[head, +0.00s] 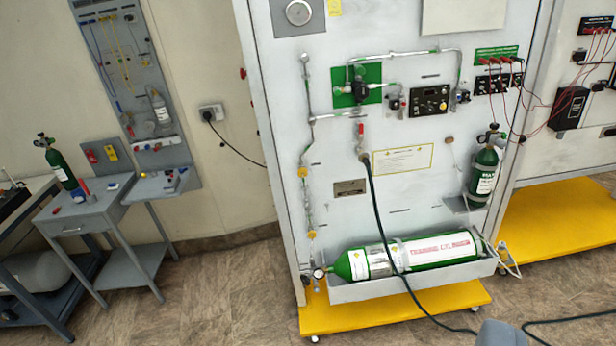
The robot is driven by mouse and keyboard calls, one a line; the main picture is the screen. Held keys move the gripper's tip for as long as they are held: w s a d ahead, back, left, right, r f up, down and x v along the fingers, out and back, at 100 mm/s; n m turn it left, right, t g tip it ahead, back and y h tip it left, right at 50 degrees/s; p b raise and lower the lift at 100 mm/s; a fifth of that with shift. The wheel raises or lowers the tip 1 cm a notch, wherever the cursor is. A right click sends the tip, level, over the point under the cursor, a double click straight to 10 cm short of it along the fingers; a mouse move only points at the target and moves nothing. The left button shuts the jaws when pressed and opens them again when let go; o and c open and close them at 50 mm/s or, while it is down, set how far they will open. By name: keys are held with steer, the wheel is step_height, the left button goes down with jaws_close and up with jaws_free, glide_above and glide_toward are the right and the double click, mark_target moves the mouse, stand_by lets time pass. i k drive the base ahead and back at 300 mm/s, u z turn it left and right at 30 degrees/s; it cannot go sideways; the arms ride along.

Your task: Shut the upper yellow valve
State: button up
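The upper yellow valve (302,171) is a small yellow handle on the vertical pipe at the left side of the white panel (400,215). A grey rounded part of mine, seemingly my gripper (500,334), just enters at the bottom edge, right of centre. It is far from the valves; its fingers cannot be made out.
A large green cylinder (440,248) lies in a tray at the panel's foot, above a yellow base (395,307). A dark hose (385,240) hangs down the panel to the floor. Small tables (85,210) stand at left. Floor (230,300) before the panel's left is clear.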

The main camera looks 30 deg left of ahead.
mark_target(302, 172)
steer(key=z, duration=0.05)
steer(key=i, duration=1)
steer(key=u, duration=0.05)
